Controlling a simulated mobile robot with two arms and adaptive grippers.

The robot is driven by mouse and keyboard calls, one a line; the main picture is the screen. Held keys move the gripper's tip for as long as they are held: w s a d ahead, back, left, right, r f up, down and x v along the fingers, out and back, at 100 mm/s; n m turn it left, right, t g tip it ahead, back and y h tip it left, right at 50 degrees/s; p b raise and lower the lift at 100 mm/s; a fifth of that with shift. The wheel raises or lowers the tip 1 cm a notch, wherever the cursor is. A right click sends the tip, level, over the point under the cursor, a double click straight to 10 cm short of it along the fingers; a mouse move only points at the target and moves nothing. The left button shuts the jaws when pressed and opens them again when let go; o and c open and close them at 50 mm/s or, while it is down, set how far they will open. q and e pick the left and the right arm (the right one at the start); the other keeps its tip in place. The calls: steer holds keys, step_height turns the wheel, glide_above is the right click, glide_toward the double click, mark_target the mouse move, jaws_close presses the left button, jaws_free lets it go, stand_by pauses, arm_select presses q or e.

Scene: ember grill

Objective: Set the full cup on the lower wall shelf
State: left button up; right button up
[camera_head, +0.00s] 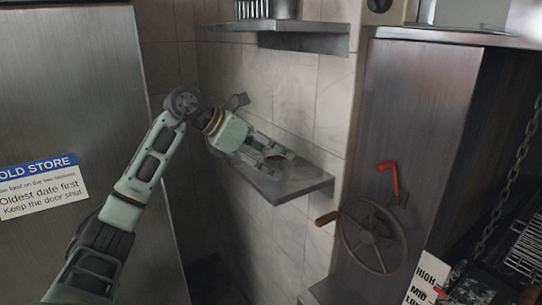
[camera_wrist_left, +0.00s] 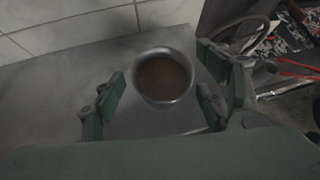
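The full cup (camera_wrist_left: 163,78) is a small metal-rimmed cup of brown liquid, seen from above in the left wrist view. It looks upright on the lower wall shelf (camera_head: 303,187), a grey metal ledge on the tiled wall. In the head view only a little of the cup (camera_head: 279,157) shows among the fingers. My left gripper (camera_head: 266,152) is over the shelf. Its fingers, also in the left wrist view (camera_wrist_left: 160,88), stand apart on both sides of the cup with a visible gap on each side. My right gripper is not in view.
An upper shelf (camera_head: 300,27) with a ribbed metal container (camera_head: 266,9) is above. A steel cabinet with a handwheel (camera_head: 373,237) and red crank (camera_head: 388,170) stands to the right. A steel cold store door (camera_head: 70,110) is at the left. The shelf's front right is bare.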

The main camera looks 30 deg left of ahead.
arm_select(q)
steer(key=shift+r, duration=0.2)
steer(key=shift+s+a+r, duration=0.1)
steer(key=shift+s+a, duration=0.1)
steer(key=b+v, duration=0.2)
steer(key=v, duration=0.9)
steer(key=shift+s, duration=0.15)
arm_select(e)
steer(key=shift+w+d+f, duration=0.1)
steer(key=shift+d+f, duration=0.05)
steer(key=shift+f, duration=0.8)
